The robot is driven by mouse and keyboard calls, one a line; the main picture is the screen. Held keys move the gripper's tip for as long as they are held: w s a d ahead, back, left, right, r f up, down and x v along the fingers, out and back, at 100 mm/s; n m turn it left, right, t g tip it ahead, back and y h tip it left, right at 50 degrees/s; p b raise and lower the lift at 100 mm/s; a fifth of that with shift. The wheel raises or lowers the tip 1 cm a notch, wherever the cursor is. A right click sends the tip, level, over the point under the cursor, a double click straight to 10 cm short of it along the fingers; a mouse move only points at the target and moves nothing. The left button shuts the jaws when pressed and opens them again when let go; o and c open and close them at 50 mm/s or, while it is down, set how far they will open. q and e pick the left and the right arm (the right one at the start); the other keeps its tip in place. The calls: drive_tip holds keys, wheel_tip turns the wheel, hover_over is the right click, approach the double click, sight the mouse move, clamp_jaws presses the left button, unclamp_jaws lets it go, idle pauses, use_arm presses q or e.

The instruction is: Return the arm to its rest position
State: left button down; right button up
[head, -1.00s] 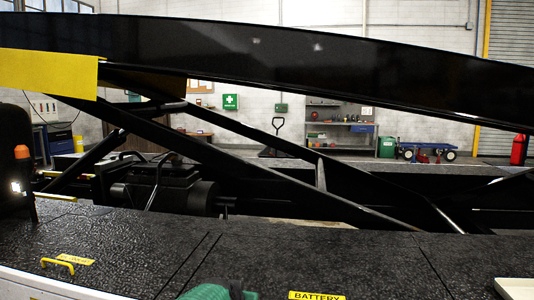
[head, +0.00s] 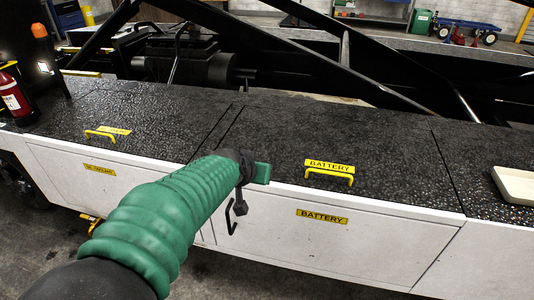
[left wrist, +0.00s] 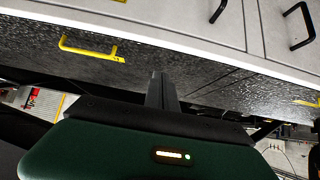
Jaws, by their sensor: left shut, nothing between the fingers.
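My left arm, in a ribbed green sleeve (head: 165,215), reaches in from the lower left of the head view. In the left wrist view the gripper's dark fingers (left wrist: 161,90) are together and empty, beyond the green hand casing. From the head view I cannot tell whether the gripper touches the panel. My right arm and gripper are in neither view.
The loader's black textured deck (head: 270,125) has a yellow battery-lid handle (head: 330,176) and a pale tray (head: 516,186) at right. A black door handle (head: 231,217) is close to the gripper. A red extinguisher (head: 12,97) is at far left. Open floor shows below.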

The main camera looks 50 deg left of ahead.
use_arm(q)
drive_tip(key=w+d+f+m+g+h, duration=0.1)
drive_tip(key=d+f+m+h, duration=0.1)
drive_tip(key=d+f, duration=0.5)
drive_tip(key=w+d+f+m+g+h, duration=0.15)
drive_tip(key=d+f, duration=0.25)
drive_tip(key=d, duration=0.5)
drive_tip(key=s+d+f+m+g+h, duration=0.1)
drive_tip(key=s+d+f+m, duration=0.2)
drive_tip(key=d, duration=0.4)
drive_tip(key=s+d+f+m+g+h, duration=0.1)
drive_tip(key=s+d+f+g, duration=0.15)
drive_tip(key=d+f, duration=0.3)
wheel_tip(320, 180, up, 20)
drive_tip(key=t+p, duration=0.1)
drive_tip(key=p, duration=1.8)
drive_tip(key=shift+w+f, duration=0.15)
drive_tip(key=shift+f, duration=0.1)
